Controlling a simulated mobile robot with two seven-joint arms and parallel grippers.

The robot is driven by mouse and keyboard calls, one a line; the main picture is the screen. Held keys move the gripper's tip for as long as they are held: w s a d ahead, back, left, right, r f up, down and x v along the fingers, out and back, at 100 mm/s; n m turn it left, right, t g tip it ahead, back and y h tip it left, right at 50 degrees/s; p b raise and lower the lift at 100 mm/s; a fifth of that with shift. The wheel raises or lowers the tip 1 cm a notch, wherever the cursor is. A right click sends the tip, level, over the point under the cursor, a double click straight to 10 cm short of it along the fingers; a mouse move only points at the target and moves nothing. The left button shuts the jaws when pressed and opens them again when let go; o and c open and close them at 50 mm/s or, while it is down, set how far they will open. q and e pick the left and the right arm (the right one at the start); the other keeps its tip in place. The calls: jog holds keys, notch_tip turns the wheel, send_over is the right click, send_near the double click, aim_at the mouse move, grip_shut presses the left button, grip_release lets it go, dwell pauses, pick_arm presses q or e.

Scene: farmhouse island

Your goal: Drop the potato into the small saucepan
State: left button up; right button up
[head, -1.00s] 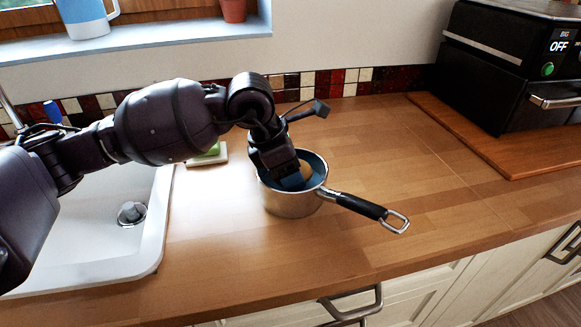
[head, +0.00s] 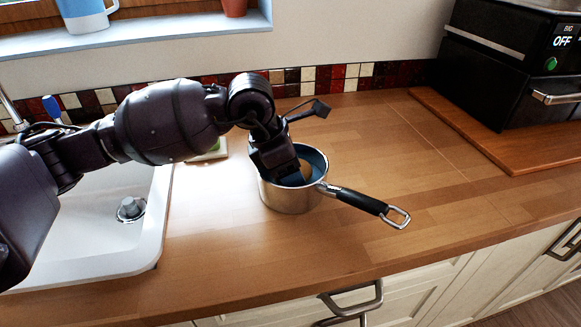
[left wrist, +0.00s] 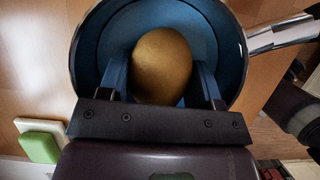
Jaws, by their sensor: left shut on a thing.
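The small saucepan (head: 288,198) is steel with a dark blue inside and a black handle pointing right. It stands upright on the wooden counter, and its inside also shows in the left wrist view (left wrist: 90,45). My left gripper (head: 298,176) reaches down into the pan's opening. It is shut on the brown potato (left wrist: 163,65), with one finger on each side of it. In the head view only a small part of the potato (head: 307,171) shows; the gripper hides the rest. I cannot tell whether the potato touches the pan's bottom. My right gripper is not in view.
A white sink (head: 90,262) lies to the left. A green sponge on a white dish (head: 212,150) sits behind the pan at left. A black oven (head: 500,70) stands on a wooden board at back right. The counter (head: 400,150) right of the pan is clear.

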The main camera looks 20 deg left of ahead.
pick_arm(q)
jog(key=shift+f, duration=0.2)
jog(key=o, duration=1)
jog(key=shift+o, duration=0.2)
jog(key=p+v, duration=0.1)
jog(key=v, duration=1)
jog(key=shift+p, duration=0.35)
jog(key=shift+w+d, duration=0.1)
